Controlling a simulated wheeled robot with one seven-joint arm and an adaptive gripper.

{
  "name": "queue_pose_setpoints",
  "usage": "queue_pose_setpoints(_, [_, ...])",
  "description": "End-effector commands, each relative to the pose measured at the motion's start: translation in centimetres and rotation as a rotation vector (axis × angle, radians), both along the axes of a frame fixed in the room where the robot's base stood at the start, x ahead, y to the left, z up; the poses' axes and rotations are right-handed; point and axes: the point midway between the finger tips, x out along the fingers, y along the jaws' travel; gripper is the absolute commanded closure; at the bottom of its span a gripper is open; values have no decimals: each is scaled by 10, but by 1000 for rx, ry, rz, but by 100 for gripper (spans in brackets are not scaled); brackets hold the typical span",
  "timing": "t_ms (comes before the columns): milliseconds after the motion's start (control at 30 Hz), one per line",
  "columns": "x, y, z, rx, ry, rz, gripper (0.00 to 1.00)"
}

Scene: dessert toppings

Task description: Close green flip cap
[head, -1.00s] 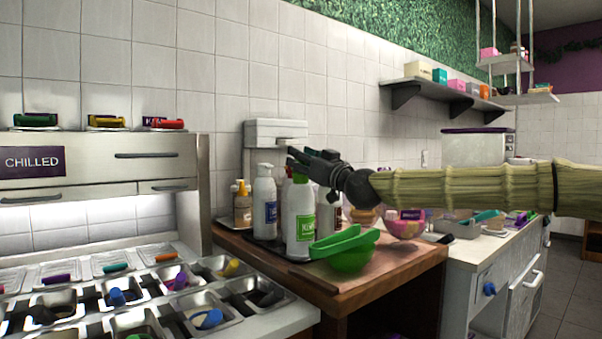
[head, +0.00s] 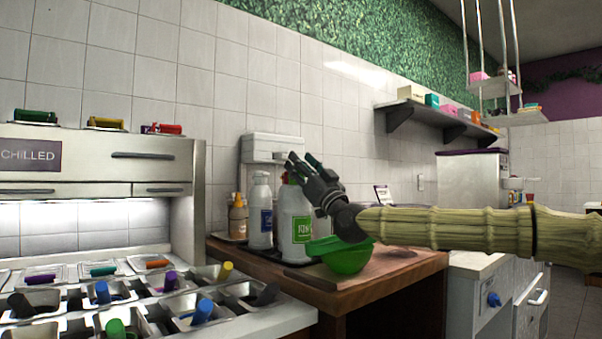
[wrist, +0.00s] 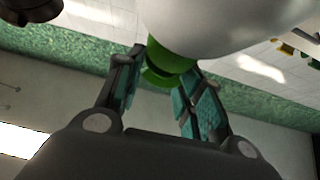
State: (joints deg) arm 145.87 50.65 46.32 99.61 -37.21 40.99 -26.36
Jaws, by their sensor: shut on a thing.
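The white bottle with a green label (head: 295,222) stands upright among other bottles on the wooden counter. The green flip cap (wrist: 166,64) sits at the bottle's end in the wrist view, beside the bottle's pale body (wrist: 222,20). My gripper (head: 302,160) is at the top of this bottle. In the wrist view its two fingers (wrist: 160,80) lie on either side of the cap and are shut on it. In the head view the fingers largely hide the cap, so I cannot tell whether its lid is fully down.
A blue-labelled white bottle (head: 260,215) and an amber bottle (head: 238,218) stand close at left. A green bowl (head: 347,260) sits in front, right of the bottle. Topping bins with coloured handles fill the left foreground. A wall shelf (head: 440,112) is behind.

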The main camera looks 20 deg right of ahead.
Motion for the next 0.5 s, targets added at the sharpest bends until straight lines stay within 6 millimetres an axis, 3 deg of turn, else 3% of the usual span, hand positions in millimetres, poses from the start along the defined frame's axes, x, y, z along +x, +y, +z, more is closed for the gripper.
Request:
queue_pose_setpoints(33, [1,0,-7,-1,0,1,87])
queue_pose_setpoints(500, [1,0,-6,7,-20,0,87])
